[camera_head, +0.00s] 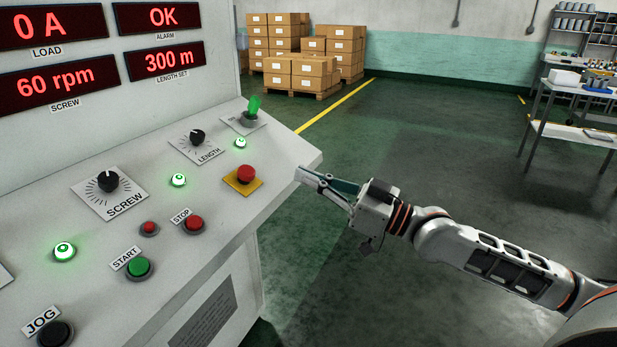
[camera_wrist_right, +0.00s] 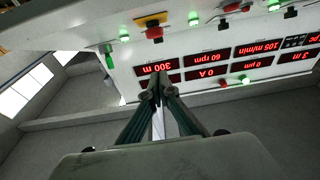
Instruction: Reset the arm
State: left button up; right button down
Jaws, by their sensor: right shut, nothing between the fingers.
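My right gripper (camera_head: 300,176) is at the right edge of the control panel, in front of its sloped face, with its fingers together and nothing between them. In the right wrist view its fingertips (camera_wrist_right: 155,88) also meet, pointing towards the panel. My right arm comes in from the lower right. The nearest control to the gripper in the head view is the red emergency button (camera_head: 245,175) on a yellow plate, a short way to the left. My left gripper is not in view.
The control panel (camera_head: 215,220) carries a green switch (camera_head: 253,106), LENGTH knob (camera_head: 197,137), SCREW knob (camera_head: 108,181), STOP button (camera_head: 193,223), START button (camera_head: 139,267) and JOG button (camera_head: 55,334). Boxes (camera_head: 310,70) stand far back. A workbench (camera_head: 570,110) stands at right. Green floor between is clear.

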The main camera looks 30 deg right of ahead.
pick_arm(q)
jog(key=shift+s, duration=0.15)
